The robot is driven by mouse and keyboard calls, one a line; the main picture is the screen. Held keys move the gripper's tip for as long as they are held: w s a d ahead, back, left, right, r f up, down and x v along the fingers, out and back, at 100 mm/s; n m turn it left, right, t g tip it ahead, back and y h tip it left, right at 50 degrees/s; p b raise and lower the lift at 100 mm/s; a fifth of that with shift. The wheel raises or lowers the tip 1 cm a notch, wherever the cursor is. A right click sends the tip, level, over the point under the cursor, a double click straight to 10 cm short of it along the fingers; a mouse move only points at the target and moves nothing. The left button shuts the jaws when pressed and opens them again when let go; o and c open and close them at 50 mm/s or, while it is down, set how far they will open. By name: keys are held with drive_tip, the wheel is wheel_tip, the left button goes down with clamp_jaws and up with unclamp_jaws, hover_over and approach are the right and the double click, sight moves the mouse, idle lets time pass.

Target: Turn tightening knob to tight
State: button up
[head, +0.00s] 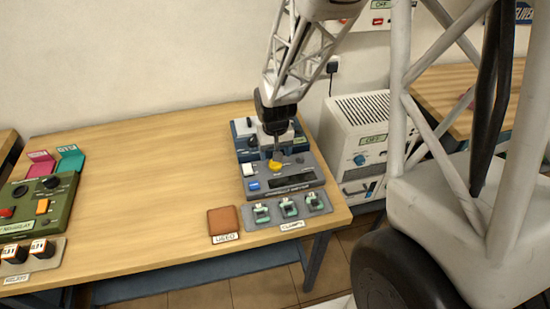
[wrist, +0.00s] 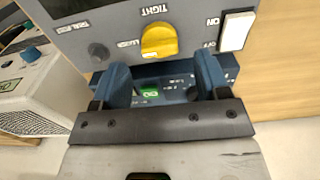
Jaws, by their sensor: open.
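The yellow tightening knob (head: 274,165) sits on the grey device (head: 307,178) at the right of the table. In the wrist view the knob (wrist: 158,41) is near the top centre, with TIGHT and what looks like LOOSE printed beside it, upside down. I cannot tell for sure which label it points to. My gripper (head: 277,147) is above the device, near the knob. In the wrist view my gripper (wrist: 163,64) has its two blue fingers spread apart with nothing between them. The knob shows just beyond the fingertips, and no contact is visible.
A white rocker switch (wrist: 236,31) marked ON and OFF is beside the knob. A blue button (head: 254,186) is at the device's front. Clamps (head: 288,206) and a brown pad (head: 223,221) lie in front. A white cabinet (head: 358,140) stands right. The table's middle is clear.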

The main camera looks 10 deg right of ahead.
sight(275, 164)
drive_tip(key=shift+f, duration=1.5)
drive_tip(key=shift+c, duration=0.4)
drive_tip(key=c, duration=0.9)
drive_tip(key=shift+o, duration=0.2)
